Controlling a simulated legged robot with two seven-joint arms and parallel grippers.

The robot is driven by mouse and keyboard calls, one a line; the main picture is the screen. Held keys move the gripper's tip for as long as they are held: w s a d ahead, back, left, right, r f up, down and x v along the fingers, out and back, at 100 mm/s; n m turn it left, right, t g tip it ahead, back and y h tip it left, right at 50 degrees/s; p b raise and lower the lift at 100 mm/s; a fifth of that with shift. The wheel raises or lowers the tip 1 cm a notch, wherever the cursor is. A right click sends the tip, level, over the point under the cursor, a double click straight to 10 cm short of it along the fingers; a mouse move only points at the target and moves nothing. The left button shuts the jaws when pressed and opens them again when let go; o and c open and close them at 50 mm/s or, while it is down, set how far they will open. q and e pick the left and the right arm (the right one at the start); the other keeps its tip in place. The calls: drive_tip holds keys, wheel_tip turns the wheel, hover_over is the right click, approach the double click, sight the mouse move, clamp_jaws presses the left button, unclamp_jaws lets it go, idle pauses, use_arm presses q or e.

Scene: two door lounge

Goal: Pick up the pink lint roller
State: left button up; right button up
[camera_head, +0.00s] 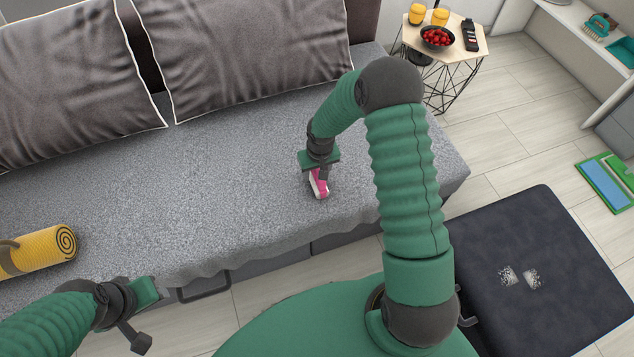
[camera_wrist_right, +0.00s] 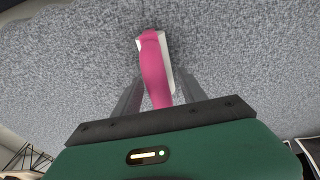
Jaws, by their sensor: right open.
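The pink lint roller (camera_head: 319,182) lies on the grey sofa seat (camera_head: 240,140), near its front edge, with a white part showing beside the pink. My right gripper (camera_head: 318,172) is directly over it, and partly hides it in the head view. In the right wrist view the lint roller (camera_wrist_right: 155,68) reaches between the two fingers of my right gripper (camera_wrist_right: 158,92). The fingers are open, one on each side of the pink handle. My left gripper (camera_head: 140,318) is at the lower left, in front of the sofa; its fingers are not clear.
A rolled yellow mat (camera_head: 38,252) lies on the sofa at the left. Large grey cushions (camera_head: 240,45) line the back. A dark ottoman (camera_head: 540,260) stands on the floor at the right. A small side table (camera_head: 470,45) with a bowl (camera_head: 437,38) is at the back right.

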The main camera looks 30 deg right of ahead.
drive_tip(key=shift+w+f, duration=0.1)
drive_tip(key=shift+f, duration=0.35)
drive_tip(key=shift+d, duration=0.1)
drive_tip(key=shift+r, duration=0.15)
drive_tip(key=shift+c, duration=1.4)
clamp_jaws()
drive_tip(key=shift+r, duration=0.1)
drive_tip(key=shift+r+p, duration=0.25)
drive_tip(key=shift+p, duration=0.05)
wheel_tip(320, 180, up, 3)
drive_tip(key=shift+r+p, duration=0.15)
drive_tip(key=shift+p, duration=0.75)
drive_tip(key=s+a+p, duration=0.1)
drive_tip(key=s+a, duration=0.3)
drive_tip(key=s, duration=0.3)
drive_tip(key=s+a+r+p, duration=0.1)
drive_tip(key=s+a, duration=0.2)
drive_tip(key=s, duration=0.4)
drive_tip(key=shift+a, duration=0.35)
